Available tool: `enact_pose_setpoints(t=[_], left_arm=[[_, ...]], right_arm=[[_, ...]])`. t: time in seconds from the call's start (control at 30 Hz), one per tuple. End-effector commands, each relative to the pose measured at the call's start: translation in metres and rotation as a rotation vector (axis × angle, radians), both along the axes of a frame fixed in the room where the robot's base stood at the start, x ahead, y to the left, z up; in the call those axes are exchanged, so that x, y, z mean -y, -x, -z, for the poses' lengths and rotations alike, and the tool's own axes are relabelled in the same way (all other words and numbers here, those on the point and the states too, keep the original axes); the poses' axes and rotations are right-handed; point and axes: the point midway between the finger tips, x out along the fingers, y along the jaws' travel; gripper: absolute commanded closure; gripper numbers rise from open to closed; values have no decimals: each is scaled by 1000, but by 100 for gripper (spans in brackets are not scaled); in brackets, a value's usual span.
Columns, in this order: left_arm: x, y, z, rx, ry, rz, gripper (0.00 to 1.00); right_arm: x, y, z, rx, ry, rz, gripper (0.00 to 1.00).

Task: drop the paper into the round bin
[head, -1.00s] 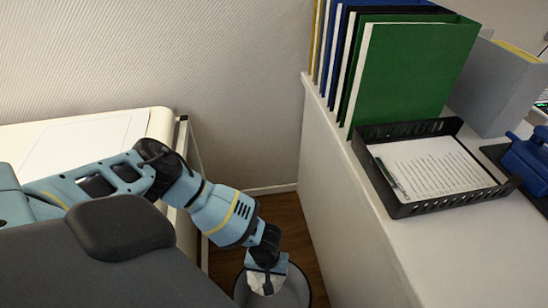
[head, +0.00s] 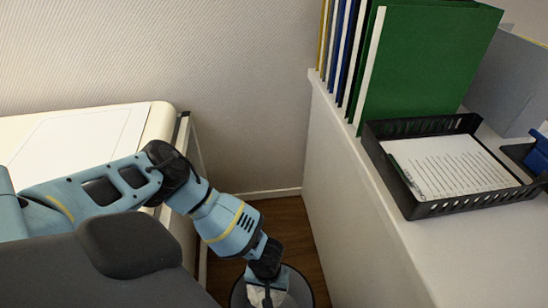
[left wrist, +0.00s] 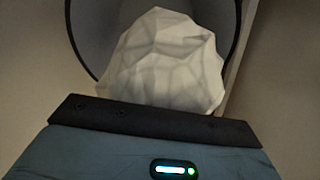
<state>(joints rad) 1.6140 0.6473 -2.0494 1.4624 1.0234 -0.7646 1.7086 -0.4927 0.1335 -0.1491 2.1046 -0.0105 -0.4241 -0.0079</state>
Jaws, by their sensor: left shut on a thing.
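A crumpled ball of white paper (left wrist: 165,62) fills the middle of the left wrist view, against my left gripper (left wrist: 158,108). In the head view my left gripper (head: 266,283) points down, shut on the paper (head: 262,297), at the bottom of the picture. The round bin (head: 300,291) is dark and stands on the floor below. Its rim also shows behind the paper in the left wrist view (left wrist: 237,40). From above, the paper appears over the bin's opening; its height above the rim is hard to tell. My right gripper is not in view.
A white cabinet (head: 340,190) stands right of the bin, with green (head: 425,65) and other folders and a black paper tray (head: 450,205) on top. A cream unit (head: 160,125) stands at left. A narrow strip of wooden floor (head: 285,225) lies between them.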

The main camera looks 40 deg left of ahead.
Motion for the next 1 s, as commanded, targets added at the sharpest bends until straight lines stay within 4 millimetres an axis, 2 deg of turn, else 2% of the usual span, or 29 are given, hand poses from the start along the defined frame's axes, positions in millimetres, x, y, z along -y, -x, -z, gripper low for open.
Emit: enact_pose_setpoints(t=[0.2, 0.23, 0.4, 0.73, 1.0], left_arm=[[0, 0, -1, 1, 1, 0, 100], [0, 0, -1, 1, 1, 0, 83], [0, 0, 0, 0, 0, 0, 61], [0, 0, -4, 1, 1, -1, 61], [-1, 0, -44, 1, 0, -1, 61]], right_arm=[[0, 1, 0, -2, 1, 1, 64], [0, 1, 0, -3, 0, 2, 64], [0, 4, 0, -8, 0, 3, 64], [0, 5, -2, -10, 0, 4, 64], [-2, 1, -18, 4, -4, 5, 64]])
